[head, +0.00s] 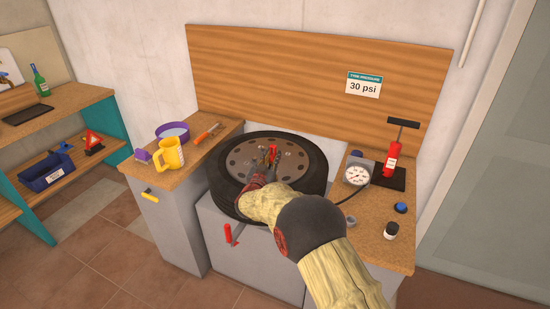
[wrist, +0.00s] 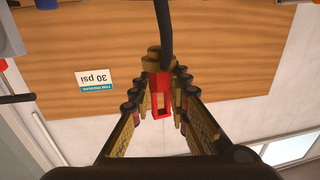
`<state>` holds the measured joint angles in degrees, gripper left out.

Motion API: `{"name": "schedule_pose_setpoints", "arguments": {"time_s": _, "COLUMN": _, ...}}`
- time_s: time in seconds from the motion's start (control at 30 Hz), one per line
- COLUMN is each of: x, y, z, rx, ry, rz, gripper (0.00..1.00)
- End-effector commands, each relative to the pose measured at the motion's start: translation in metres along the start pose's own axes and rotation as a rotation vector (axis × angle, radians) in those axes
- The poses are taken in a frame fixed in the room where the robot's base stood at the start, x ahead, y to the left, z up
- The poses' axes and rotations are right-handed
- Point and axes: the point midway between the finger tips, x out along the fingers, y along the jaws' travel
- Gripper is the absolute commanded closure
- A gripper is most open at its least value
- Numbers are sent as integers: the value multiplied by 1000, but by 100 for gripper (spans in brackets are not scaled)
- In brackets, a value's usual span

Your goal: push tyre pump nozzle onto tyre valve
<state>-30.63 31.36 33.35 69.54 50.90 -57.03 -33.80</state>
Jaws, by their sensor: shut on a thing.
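The tyre (head: 222,180) lies flat on a grey stand between two counters, with a brown wheel disc (head: 241,154) in its middle. My gripper (head: 267,157) is over the disc and shut on the red pump nozzle (head: 273,152). In the wrist view the nozzle (wrist: 160,80) sits between the fingers, with a brass-coloured collar and a black hose (wrist: 165,22). The red tyre pump (head: 391,160) stands on the right counter beside a round gauge (head: 357,174). I cannot make out the tyre valve, nor whether the nozzle touches it.
The left counter holds a yellow jug (head: 171,153), a purple bowl (head: 174,132) and an orange screwdriver (head: 207,132). A wooden backboard (head: 290,80) with a 30 psi sign (head: 363,85) rises behind. A red handle (head: 229,235) sticks out at the stand's front.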

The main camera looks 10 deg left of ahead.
Motion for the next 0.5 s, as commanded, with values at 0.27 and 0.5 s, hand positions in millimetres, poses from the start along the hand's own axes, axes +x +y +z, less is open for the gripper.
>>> {"name": "schedule_pose_setpoints", "arguments": {"time_s": 0.27, "x": 0, "y": 0, "z": 0, "rx": 0, "ry": 1, "rz": 0, "gripper": 100}}
{"name": "schedule_pose_setpoints", "arguments": {"time_s": 0.5, "x": 0, "y": 0, "z": 8, "rx": -1, "ry": 0, "rz": 0, "gripper": 100}}
